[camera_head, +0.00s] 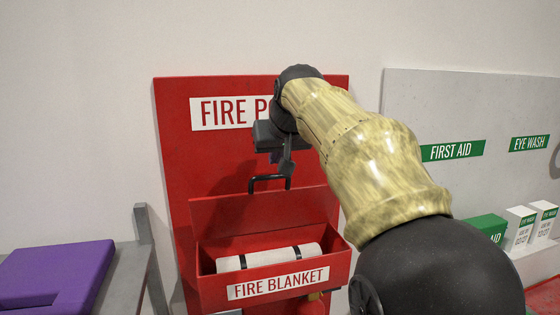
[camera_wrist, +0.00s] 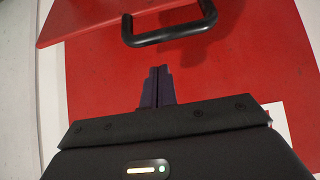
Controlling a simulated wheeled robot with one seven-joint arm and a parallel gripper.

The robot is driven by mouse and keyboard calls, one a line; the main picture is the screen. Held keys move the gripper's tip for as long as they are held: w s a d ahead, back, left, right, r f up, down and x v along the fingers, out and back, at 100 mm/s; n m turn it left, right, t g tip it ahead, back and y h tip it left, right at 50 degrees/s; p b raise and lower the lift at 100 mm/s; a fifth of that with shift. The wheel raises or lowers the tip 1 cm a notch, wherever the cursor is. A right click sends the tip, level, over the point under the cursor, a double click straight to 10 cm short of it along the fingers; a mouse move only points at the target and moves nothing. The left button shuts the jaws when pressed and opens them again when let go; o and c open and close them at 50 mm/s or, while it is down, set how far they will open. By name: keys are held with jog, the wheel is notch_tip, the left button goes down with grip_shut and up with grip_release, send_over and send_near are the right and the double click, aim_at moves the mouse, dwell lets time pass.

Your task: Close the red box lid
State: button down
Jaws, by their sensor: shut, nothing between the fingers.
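The red box (camera_head: 275,295) is fixed low on a red board and labelled FIRE BLANKET. Its red lid (camera_head: 225,214) is open, standing up at the back of the box; it also shows at the top of the wrist view (camera_wrist: 90,18). A black bar handle (camera_head: 266,178) sits on the lid's upper edge, and it shows in the wrist view too (camera_wrist: 168,38). My gripper (camera_head: 287,168) is just above the handle in the head view. In the wrist view its fingers (camera_wrist: 155,72) are together and empty, pointing toward the handle with a gap between.
A white rolled blanket (camera_head: 282,257) with black straps lies in the box. At right, a grey panel (camera_head: 440,105) carries green signs, with small white boxes (camera_head: 522,222) and a green box (camera_head: 488,228) below. A purple object (camera_head: 55,275) lies on a grey bench at left.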

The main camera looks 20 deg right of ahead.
jog(key=shift+s+f, duration=0.2)
jog(key=shift+s, duration=0.8)
jog(key=shift+s+f, duration=0.2)
jog(key=shift+f, duration=0.1)
jog(key=shift+s, duration=0.1)
jog(key=shift+f, duration=0.15)
